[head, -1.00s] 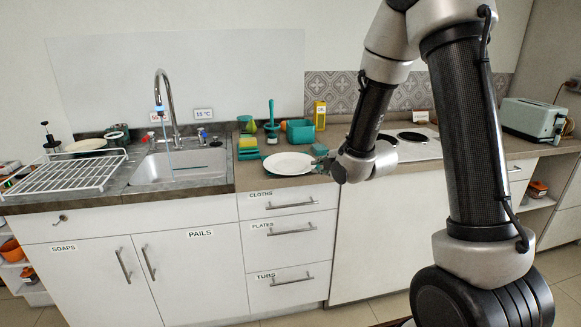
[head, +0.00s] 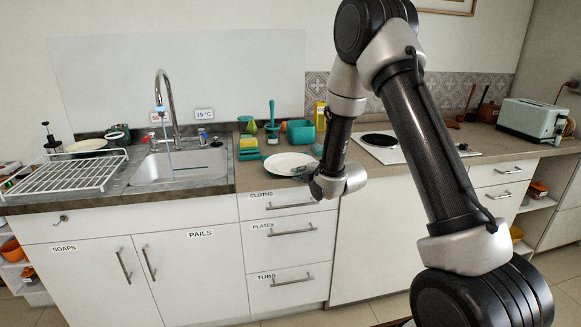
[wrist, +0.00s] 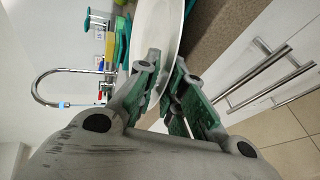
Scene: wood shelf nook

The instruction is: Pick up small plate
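The small plate (head: 288,163) is white and round and lies flat on the counter to the right of the sink. In the wrist view the plate (wrist: 156,30) shows at the top, its near rim reaching between my fingertips. My gripper (head: 303,172) is at the plate's right front edge in the head view. In the wrist view my gripper (wrist: 163,72) has its two green-padded fingers apart, one on each side of the rim. Whether either pad touches the plate cannot be told.
Sponges (head: 248,148) and a teal tub (head: 300,132) stand behind the plate. The sink (head: 180,165) with its faucet and a wire rack (head: 65,175) are on the left. A stove top (head: 385,145) and toaster (head: 532,118) are on the right. Drawers are below.

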